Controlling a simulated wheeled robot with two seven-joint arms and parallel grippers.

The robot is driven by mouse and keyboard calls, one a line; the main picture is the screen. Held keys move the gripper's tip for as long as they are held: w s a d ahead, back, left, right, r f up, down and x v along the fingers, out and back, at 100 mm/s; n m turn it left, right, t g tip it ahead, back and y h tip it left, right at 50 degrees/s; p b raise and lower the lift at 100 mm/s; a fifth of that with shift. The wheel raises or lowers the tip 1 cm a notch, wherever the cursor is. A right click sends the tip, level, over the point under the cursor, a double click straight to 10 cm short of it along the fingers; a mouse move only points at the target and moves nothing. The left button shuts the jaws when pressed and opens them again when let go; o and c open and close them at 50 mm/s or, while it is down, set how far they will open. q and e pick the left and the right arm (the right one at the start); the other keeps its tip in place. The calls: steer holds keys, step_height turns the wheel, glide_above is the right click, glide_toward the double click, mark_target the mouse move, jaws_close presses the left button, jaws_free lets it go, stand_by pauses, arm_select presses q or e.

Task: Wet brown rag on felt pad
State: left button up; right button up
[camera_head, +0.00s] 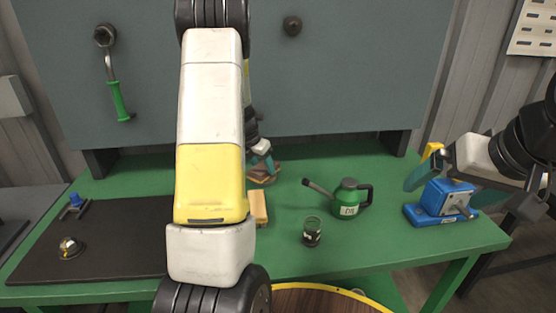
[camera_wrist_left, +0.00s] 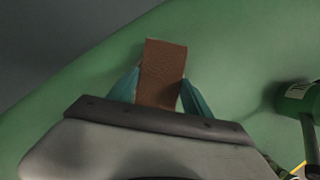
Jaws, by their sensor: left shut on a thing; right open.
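My left gripper (camera_head: 262,150) is at the back of the green bench, partly hidden behind my own arm. In the left wrist view its teal fingers (camera_wrist_left: 160,95) are shut on a flat brown rag (camera_wrist_left: 162,72), one finger on each side. The rag (camera_head: 262,173) shows only in part in the head view, low over or on the bench; I cannot tell whether it touches. A dark flat mat (camera_head: 115,215), which may be the felt pad, lies on the left of the bench. My right gripper (camera_head: 452,180) is open at the right, by a blue vise (camera_head: 432,202).
A green oil can (camera_head: 348,198) and a glass jar (camera_head: 312,231) with dark contents stand right of centre. A tan block (camera_head: 259,206) lies beside my arm. A metal dome (camera_head: 70,248) and a small blue-topped item (camera_head: 75,203) sit on the mat.

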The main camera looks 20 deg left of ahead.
mark_target(262, 167)
arm_select(q)
steer(key=shift+r, duration=3.3)
steer(key=shift+s, duration=0.1)
